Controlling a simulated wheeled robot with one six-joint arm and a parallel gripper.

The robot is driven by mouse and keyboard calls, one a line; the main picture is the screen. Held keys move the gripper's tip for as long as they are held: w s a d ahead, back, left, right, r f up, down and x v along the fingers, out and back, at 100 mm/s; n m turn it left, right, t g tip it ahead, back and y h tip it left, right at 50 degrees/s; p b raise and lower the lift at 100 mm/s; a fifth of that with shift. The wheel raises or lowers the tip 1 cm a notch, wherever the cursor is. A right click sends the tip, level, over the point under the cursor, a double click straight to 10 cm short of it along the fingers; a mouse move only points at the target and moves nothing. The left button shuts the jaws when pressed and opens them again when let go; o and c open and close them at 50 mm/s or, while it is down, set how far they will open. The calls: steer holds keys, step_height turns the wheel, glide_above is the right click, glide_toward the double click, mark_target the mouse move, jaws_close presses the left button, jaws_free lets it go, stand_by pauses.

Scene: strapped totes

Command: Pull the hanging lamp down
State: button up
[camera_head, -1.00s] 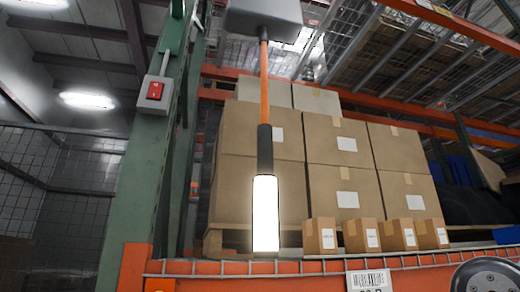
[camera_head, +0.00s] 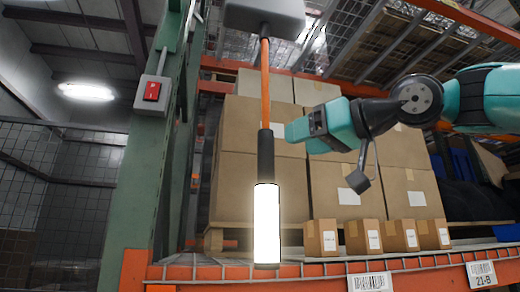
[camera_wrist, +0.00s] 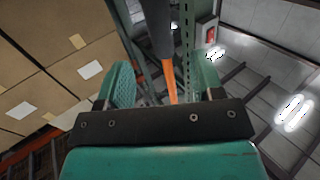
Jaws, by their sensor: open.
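The hanging lamp (camera_head: 266,222) is a glowing white tube with a black handle (camera_head: 265,155). It hangs upright on an orange cord (camera_head: 264,85) from a grey box (camera_head: 264,14) overhead. My gripper (camera_head: 290,130) is just right of the black handle's upper end in the head view, its fingers pointing left at the lamp. In the wrist view my gripper (camera_wrist: 164,82) is open and empty, a finger on each side. The orange cord (camera_wrist: 171,82) and part of the black handle (camera_wrist: 156,25) show in the gap. I cannot tell how far beyond the fingertips they are.
A green rack post (camera_head: 142,190) with a red switch (camera_head: 152,91) stands left of the lamp. Stacked cartons (camera_head: 250,130) on a pallet lie behind it. An orange shelf beam (camera_head: 215,272) with wire mesh runs below. Small boxes (camera_head: 322,238) stand at the right.

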mark_target(259, 154)
steer(key=p+x, duration=0.4)
steer(key=x, duration=0.6)
steer(key=shift+w+a+r, duration=0.1)
steer(key=shift+r, duration=0.05)
steer(key=shift+w+a, duration=0.4)
steer(key=shift+a, duration=0.05)
